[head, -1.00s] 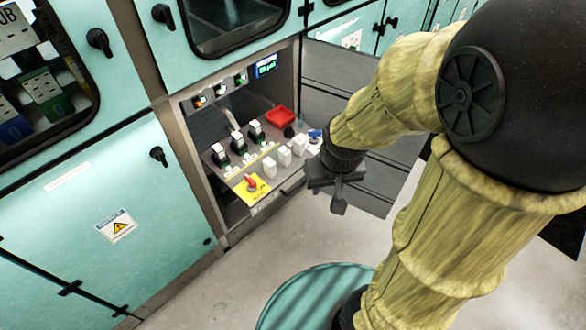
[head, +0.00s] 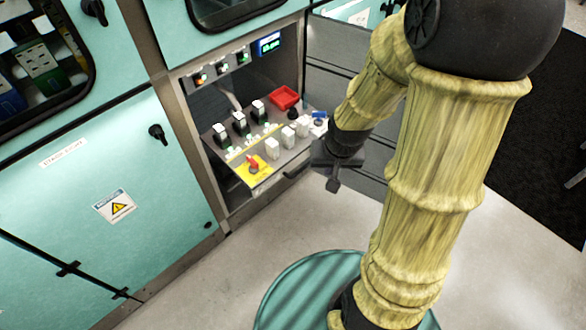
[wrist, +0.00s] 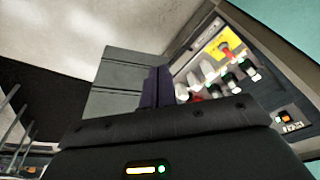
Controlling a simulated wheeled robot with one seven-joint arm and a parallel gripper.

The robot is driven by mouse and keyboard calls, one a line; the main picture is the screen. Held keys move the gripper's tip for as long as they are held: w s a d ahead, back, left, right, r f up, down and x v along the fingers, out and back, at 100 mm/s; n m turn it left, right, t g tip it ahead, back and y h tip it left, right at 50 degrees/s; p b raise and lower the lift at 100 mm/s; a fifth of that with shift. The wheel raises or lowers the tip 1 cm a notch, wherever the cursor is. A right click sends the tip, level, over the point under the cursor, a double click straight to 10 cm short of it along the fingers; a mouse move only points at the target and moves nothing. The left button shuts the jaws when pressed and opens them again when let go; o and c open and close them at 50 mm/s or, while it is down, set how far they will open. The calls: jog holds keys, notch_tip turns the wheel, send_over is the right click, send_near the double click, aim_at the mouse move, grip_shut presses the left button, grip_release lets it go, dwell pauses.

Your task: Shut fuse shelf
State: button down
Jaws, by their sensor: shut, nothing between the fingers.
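The fuse shelf (head: 263,188) is a grey panel sticking out of an open cabinet bay in the head view. It carries black and white fuse modules, a red tray, and a red switch on a yellow plate. The shelf also shows in the wrist view (wrist: 205,62), tilted, at the right. My gripper (head: 332,184) is shut and empty. It is in front of the bay, just right of the shelf's front edge in the picture. I cannot tell whether it touches the shelf. In the wrist view the gripper's dark body hides part of the shelf.
A panel with lights and a small display (head: 268,44) is above the shelf. Closed teal cabinet doors (head: 85,200) are at the left. The pale floor (head: 480,245) at the right is clear.

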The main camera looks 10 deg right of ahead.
jog(key=w+f+m+t+y+b, duration=0.2)
jog(key=w+f+m+b, duration=0.2)
jog(key=f, duration=0.5)
jog(key=w+f+m+t+y+b, duration=0.2)
jog(key=w+f+m+b, duration=0.3)
jog(key=w+f, duration=0.3)
notch_tip(320, 180, down, 2)
jog(key=shift+d+f+t+y+b, duration=0.25)
jog(key=shift+d+t+y+b, duration=0.15)
jog(key=shift+y, duration=0.1)
jog(key=shift+a, duration=0.1)
jog(key=b, duration=0.1)
send_near(287, 164)
jog(key=x, duration=0.5)
jog(key=shift+s+f, duration=0.1)
jog(key=shift+f, duration=0.3)
jog(key=shift+w+a, duration=0.25)
jog(key=shift+w, duration=0.05)
jog(key=shift+w, duration=0.1)
